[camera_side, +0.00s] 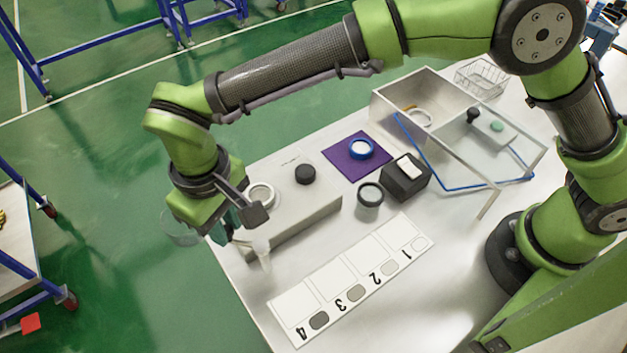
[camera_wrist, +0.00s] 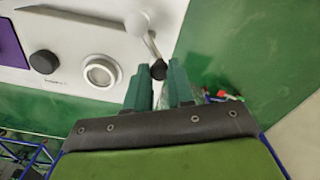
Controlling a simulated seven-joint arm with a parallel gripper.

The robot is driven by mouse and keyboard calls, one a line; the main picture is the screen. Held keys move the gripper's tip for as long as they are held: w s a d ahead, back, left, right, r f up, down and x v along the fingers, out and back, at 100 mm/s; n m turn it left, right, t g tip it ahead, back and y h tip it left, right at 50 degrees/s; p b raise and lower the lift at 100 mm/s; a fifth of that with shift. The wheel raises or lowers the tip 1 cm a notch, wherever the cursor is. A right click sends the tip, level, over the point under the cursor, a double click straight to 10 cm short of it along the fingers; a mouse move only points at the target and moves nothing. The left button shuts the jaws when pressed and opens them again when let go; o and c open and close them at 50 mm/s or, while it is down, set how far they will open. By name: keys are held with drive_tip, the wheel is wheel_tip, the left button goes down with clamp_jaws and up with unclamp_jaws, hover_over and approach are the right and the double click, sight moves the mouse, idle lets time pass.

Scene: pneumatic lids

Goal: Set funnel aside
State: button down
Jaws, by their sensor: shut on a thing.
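My gripper (camera_side: 178,218) is shut beyond the left end of the pale box, above the floor at the table's edge. A pale, see-through shape (camera_side: 180,238) shows just below the fingers in the side view. It looks like the clear funnel, held in the jaws, but its outline is faint. In the wrist view the fingers of my gripper (camera_wrist: 159,88) are partly apart, and the held part is hard to make out.
The pale box (camera_side: 300,225) carries a white ring (camera_side: 261,195) and a black disc (camera_side: 305,174). A purple mat (camera_side: 340,165) with a blue ring, a black-rimmed jar (camera_side: 370,195), a black block (camera_side: 405,180) and clear bins lie right. A numbered card (camera_side: 350,275) lies in front.

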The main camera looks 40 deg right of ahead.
drive_tip(key=shift+s+a+n, duration=0.15)
drive_tip(key=shift+s+n, duration=0.05)
drive_tip(key=shift+n, duration=0.1)
drive_tip(key=shift+r, duration=0.1)
drive_tip(key=c, duration=1)
unclamp_jaws()
drive_tip(key=shift+w, duration=0.1)
wheel_tip(320, 180, up, 17)
drive_tip(key=shift+f, duration=0.15)
